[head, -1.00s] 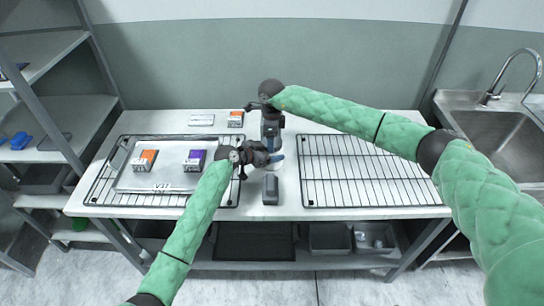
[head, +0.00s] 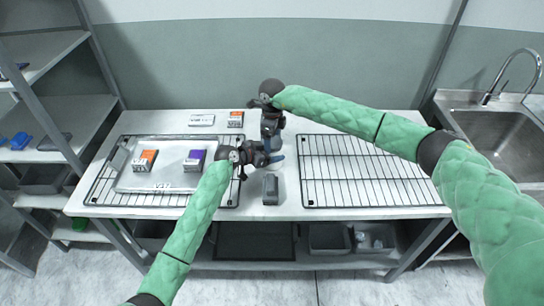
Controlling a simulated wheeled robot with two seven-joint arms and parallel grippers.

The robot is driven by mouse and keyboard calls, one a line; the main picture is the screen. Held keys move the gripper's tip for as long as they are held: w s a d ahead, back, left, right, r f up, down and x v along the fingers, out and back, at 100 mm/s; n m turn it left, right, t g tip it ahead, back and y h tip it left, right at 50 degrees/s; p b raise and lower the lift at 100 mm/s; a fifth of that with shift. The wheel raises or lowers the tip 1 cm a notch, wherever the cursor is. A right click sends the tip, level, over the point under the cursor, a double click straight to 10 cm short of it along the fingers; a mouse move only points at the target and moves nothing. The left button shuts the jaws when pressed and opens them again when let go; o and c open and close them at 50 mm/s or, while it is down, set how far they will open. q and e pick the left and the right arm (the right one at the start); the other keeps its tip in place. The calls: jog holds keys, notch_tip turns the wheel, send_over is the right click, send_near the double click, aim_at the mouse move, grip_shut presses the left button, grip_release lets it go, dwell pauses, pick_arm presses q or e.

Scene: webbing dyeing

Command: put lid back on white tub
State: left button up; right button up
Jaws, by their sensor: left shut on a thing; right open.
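My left gripper (head: 272,158) is over the middle of the table, between the two wire racks. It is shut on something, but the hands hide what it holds. My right gripper (head: 274,148) reaches in from behind, close beside the left one, pointing down and open. Neither the white tub nor its lid can be clearly made out; the two hands cover the spot between the racks.
A grey block (head: 271,189) stands just in front of the hands. A tray (head: 160,181) with orange and purple boxes lies on the left rack (head: 225,199). The right rack (head: 360,175) is empty. Small boxes (head: 235,119) stand at the back.

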jog(key=shift+s+a, duration=0.1)
jog(key=shift+r, duration=2.25)
jog(key=shift+c, duration=0.4)
jog(key=shift+r+n, duration=1.7)
jog(key=shift+f, duration=0.1)
jog(key=shift+f, duration=3.95)
